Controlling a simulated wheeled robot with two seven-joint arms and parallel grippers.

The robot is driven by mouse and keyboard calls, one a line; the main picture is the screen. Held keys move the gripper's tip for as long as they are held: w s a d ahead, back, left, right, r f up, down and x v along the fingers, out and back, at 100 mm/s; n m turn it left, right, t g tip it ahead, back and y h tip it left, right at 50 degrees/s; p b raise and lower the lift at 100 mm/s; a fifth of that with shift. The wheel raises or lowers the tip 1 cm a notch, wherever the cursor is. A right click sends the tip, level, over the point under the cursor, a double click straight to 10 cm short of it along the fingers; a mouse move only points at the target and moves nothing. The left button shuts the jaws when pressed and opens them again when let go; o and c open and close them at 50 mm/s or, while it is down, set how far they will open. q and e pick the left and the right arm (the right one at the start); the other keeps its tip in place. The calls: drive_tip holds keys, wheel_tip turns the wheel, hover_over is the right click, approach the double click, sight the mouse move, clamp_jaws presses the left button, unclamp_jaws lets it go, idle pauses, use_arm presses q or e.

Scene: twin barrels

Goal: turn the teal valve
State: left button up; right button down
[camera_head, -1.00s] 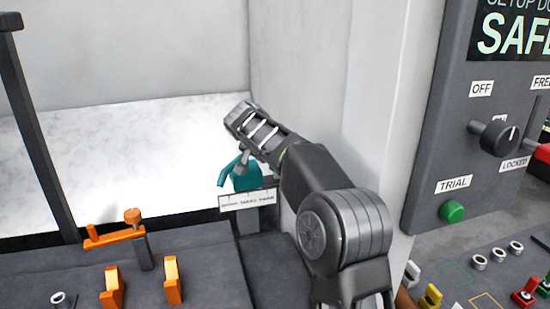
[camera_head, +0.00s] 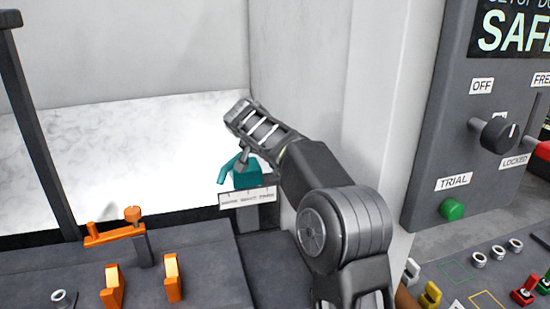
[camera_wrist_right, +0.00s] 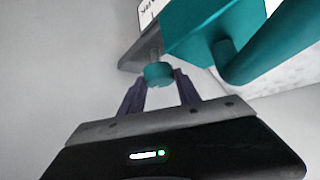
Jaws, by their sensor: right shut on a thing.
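The teal valve is a small faucet-like fixture with a block body (camera_head: 247,175) and a curved spout at its left, standing above a white label plate. In the right wrist view, the valve's body (camera_wrist_right: 205,30) and thick spout fill the upper right. A short round teal knob (camera_wrist_right: 158,73) sits between my right gripper's fingers. My right gripper (camera_head: 243,160) reaches the valve from above right in the head view and is shut on that knob. In the head view the hand hides most of the knob. My left gripper is not in view.
The white label plate (camera_head: 248,197) is just below the valve. Orange handles (camera_head: 118,235) stand on the dark console at lower left. A grey panel (camera_head: 425,150) with a black knob and green button is at the right. The pale basin at the left is clear.

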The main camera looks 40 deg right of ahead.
drive_tip(key=shift+w+m+g+h, duration=0.1)
drive_tip(key=shift+m+g+h, duration=0.2)
drive_tip(key=shift+m+g, duration=0.4)
drive_tip(key=c, duration=0.9)
unclamp_jaws()
drive_tip(key=shift+o, duration=0.2)
drive_tip(key=shift+a, duration=0.1)
drive_tip(key=b+v, duration=0.1)
drive_tip(key=v, duration=0.6)
drive_tip(key=shift+s+a+r+b, duration=0.2)
drive_tip(key=shift+r+b, duration=0.1)
